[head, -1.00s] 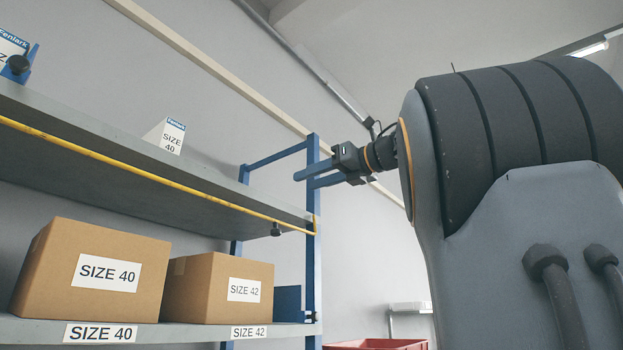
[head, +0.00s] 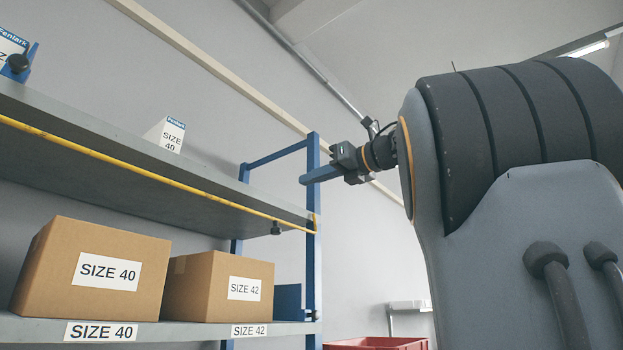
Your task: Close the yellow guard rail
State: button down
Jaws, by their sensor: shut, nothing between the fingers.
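The yellow guard rail (head: 160,178) is a thin bar running along the front edge of the upper shelf (head: 90,125), from the left picture edge to the blue post (head: 313,190) at the right end. Its right end is at the post, near a small black knob (head: 276,228) under the shelf. My gripper (head: 304,180) is at the post's right side, its blue fingers together and pointing left. The fingertips appear close to the post; I cannot tell whether they touch it. The rail's left end is out of view.
Cardboard boxes marked SIZE 40 (head: 60,265) and SIZE 42 (head: 200,285) stand on the lower shelf (head: 190,332). A red crate (head: 375,344) is low at the right. The space right of the post below my gripper looks free.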

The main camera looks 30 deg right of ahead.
jog(key=c, duration=2.4)
grip_release()
jog(key=shift+c, duration=0.2)
jog(key=o, duration=0.9)
jog(key=v, duration=0.7)
jog(key=shift+s+b, duration=0.4)
jog(key=shift+b, duration=0.05)
jog(key=shift+d, duration=0.1)
